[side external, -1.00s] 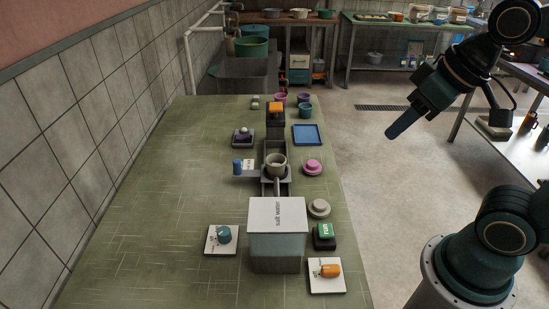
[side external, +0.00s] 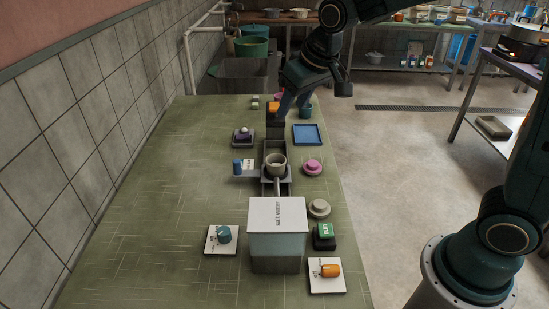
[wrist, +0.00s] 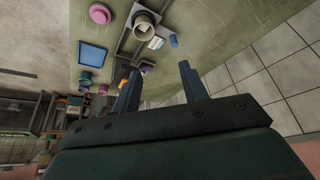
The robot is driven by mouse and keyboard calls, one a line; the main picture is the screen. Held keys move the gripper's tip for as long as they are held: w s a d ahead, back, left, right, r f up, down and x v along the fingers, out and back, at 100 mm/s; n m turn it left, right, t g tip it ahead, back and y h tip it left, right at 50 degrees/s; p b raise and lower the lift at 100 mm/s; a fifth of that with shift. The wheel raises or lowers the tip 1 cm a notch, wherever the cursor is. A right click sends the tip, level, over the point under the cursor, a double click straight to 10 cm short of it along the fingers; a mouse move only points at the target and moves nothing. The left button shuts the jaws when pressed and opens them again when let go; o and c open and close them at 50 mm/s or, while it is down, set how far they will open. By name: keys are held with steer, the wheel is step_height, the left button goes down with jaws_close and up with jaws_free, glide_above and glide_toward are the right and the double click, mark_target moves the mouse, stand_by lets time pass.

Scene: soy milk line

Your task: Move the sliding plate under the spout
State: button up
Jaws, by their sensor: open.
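A grey plate (side external: 247,174) with an upright blue knob (side external: 237,167) and a white label sits on a dark track (side external: 275,148) at mid-table. A pale cup (side external: 276,166) stands at the plate's right part. The wrist view also shows the blue knob (wrist: 173,41) and cup (wrist: 143,25). A short grey spout (side external: 277,187) reaches from the salt water tank (side external: 277,215) toward the cup; its exact overlap is unclear. My gripper (wrist: 158,82) is open and empty. In the side view it hangs near the track's far end, apart from the knob, its fingertips partly hidden.
An orange-topped block (side external: 274,107) stands at the track's far end, close to my gripper. A blue tray (side external: 307,135), pink button (side external: 312,167) and teal cup (side external: 305,110) lie right of the track. The table's left side is largely clear.

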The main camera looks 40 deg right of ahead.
glide_toward(237, 161)
step_height(237, 161, up, 2)
steer(key=shift+s+r, duration=0.25)
steer(key=shift+s, duration=0.15)
steer(key=shift+f, duration=0.1)
steer(key=shift+x, duration=6.8)
steer(key=shift+s, duration=0.2)
jaws_close()
